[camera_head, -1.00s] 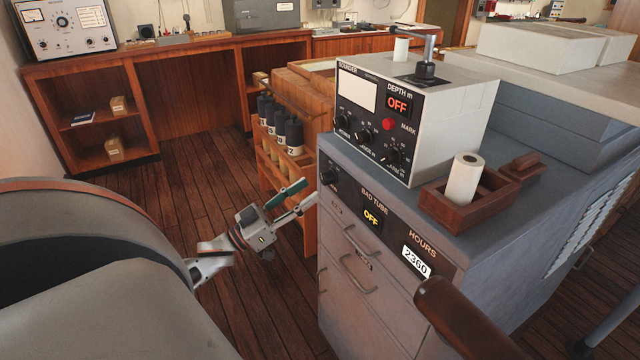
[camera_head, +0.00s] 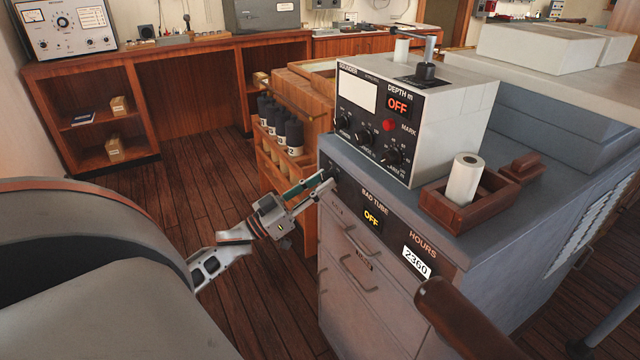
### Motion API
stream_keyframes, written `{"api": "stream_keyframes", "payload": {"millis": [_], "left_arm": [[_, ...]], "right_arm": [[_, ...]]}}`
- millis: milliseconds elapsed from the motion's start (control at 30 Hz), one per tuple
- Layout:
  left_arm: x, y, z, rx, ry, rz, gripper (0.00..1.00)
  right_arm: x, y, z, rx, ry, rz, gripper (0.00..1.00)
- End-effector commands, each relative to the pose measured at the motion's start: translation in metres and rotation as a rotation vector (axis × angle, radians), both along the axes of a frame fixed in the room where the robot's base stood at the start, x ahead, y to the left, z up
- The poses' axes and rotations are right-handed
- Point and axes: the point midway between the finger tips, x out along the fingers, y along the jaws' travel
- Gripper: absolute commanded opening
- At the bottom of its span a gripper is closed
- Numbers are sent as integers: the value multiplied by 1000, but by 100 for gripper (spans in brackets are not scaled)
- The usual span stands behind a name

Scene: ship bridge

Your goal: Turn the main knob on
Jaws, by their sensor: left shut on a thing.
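The main knob (camera_head: 332,173) is a small black knob at the left end of the dark panel on the grey cabinet (camera_head: 400,205). My left gripper (camera_head: 326,180) is at this knob, its fingers closed around it and hiding most of it. The yellow display (camera_head: 372,217) under "BAD TUBE" on the same panel reads OFF. The sounder box (camera_head: 455,115) on top of the cabinet has a red OFF display (camera_head: 398,104) and several black knobs. My right gripper is not in view.
A wooden rack with dark bottles (camera_head: 290,138) stands close behind my left gripper. A wooden tray (camera_head: 485,215) with a paper roll (camera_head: 464,180) sits on the cabinet's top. Drawer handles (camera_head: 358,275) stick out below the panel. The floor left of the cabinet is clear.

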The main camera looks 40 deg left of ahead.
Motion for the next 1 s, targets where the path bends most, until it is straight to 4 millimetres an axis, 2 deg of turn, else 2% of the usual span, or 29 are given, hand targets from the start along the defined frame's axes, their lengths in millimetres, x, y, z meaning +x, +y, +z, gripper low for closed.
{"api": "stream_keyframes", "payload": {"millis": [367, 1000], "left_arm": [[0, 1, -2, 97, -26, -2, 3], [1, 4, 1, 642, -183, -3, 3]], "right_arm": [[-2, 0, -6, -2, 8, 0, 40], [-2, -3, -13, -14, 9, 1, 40]]}}
